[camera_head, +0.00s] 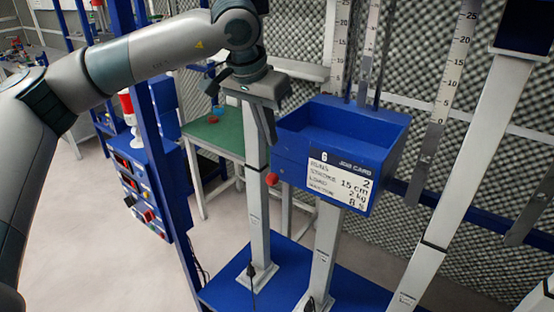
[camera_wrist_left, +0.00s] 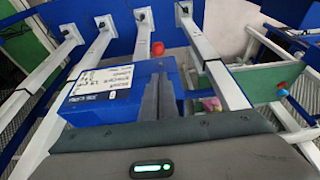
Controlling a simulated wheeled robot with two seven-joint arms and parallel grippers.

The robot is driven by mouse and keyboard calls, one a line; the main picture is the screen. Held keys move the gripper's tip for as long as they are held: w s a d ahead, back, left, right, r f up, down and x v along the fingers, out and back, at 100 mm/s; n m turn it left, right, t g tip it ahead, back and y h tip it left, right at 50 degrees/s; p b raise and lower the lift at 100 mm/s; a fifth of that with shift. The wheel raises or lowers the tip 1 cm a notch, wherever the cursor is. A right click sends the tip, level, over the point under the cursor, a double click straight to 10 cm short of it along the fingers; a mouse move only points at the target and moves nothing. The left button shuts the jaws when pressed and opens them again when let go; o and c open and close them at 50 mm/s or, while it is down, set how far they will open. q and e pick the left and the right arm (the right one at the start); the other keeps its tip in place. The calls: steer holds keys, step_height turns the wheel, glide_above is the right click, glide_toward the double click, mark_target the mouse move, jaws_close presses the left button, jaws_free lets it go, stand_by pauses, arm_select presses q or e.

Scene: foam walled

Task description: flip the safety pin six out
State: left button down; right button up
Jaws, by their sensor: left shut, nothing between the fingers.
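A blue open-topped box (camera_head: 340,125) with a white job card (camera_head: 340,180) stands on a pale post right of centre. A red ball-shaped knob (camera_head: 272,179) shows at its lower left; it may be the safety pin's end, but no pin shaft or number is clear. My left gripper (camera_head: 272,142) points down beside the box's left side, above the knob and apart from it. It is shut and empty. In the left wrist view, the shut fingers (camera_wrist_left: 161,82) overlap the blue box (camera_wrist_left: 110,112), and the red knob (camera_wrist_left: 157,48) lies beyond their tips. My right gripper is not in view.
Pale posts (camera_head: 325,240) rise from a blue base plate (camera_head: 225,292). Ruler strips (camera_head: 445,80) stand before the grey foam wall. A green table (camera_head: 225,138) with small red and blue items stands behind my gripper. A blue upright (camera_head: 165,150) is at left.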

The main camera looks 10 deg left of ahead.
mark_target(271, 176)
arm_select(q)
steer(key=shift+f, duration=0.1)
steer(key=p+x, duration=0.4)
steer(key=x, duration=0.4)
steer(key=shift+w+f+p, duration=0.1)
steer(key=shift+f+p, duration=0.15)
steer(key=shift+p, duration=0.05)
steer(key=shift+w+d+f, duration=0.15)
steer(key=shift+f, duration=0.5)
steer(key=shift+s+a+f+b, duration=0.25)
steer(key=shift+s+b, duration=0.35)
steer(key=shift+b, duration=0.1)
steer(key=shift+s+a+r+b, duration=0.1)
steer(key=shift+s+a+b, duration=0.1)
steer(key=shift+s+b, duration=0.25)
steer(key=shift+s+a+r+b, duration=0.1)
steer(key=shift+s+a+b, duration=0.2)
steer(key=shift+s, duration=0.3)
steer(key=shift+d, duration=0.1)
